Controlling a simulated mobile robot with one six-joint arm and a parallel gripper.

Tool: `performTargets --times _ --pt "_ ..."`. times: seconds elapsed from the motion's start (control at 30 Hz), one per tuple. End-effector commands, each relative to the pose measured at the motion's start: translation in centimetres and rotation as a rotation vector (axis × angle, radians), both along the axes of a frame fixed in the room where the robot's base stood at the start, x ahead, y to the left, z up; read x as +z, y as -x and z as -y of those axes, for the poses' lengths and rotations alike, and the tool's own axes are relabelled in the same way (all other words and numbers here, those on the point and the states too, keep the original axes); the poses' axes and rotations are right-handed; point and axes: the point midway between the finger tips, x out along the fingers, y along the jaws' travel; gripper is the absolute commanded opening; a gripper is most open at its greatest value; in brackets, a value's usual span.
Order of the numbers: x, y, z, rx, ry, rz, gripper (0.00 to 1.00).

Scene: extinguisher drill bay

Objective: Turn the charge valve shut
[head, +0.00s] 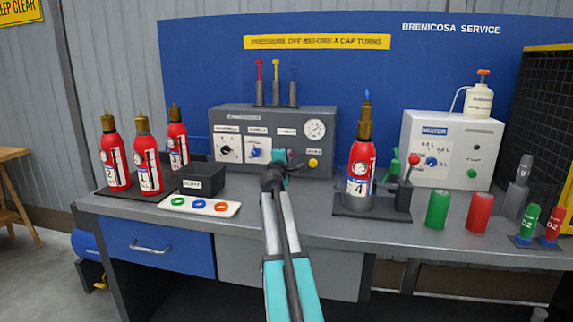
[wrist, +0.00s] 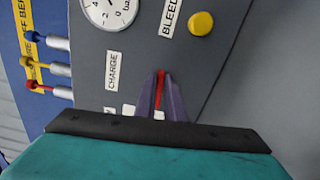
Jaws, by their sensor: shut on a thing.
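The charge valve's red handle (wrist: 159,91) shows in the wrist view as a thin red strip beside the CHARGE label (wrist: 112,71). My gripper (wrist: 161,76) is shut on it, one purple finger on each side. In the head view my gripper (head: 281,158) is at the front of the grey control panel (head: 228,117), below the gauge (head: 315,129). There the arm and gripper cover the handle. The handle's full length and the valve body are hidden, so I cannot tell its turned angle for certain.
A yellow button (head: 313,163) lies right of my gripper, a blue knob (head: 254,152) left. Extinguisher 4 (head: 361,170) stands in a holder to the right. A white tray with coloured rings (head: 178,211) lies front left. The bench front (head: 300,232) near my arm is clear.

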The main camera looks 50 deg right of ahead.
Motion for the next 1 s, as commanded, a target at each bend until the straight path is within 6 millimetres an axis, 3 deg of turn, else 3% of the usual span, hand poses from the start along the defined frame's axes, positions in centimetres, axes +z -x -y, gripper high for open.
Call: performTargets --times 0.77,0.8,0.87,1.0 --pt "-0.03 0.21 0.28 -0.006 -0.061 0.099 0.00" --pt "-0.03 0.20 0.28 -0.005 -0.061 0.099 0.16" --pt "-0.04 0.16 0.23 -0.004 -0.061 0.099 0.26" --pt "-0.09 0.06 0.10 -0.002 -0.061 0.099 0.28"
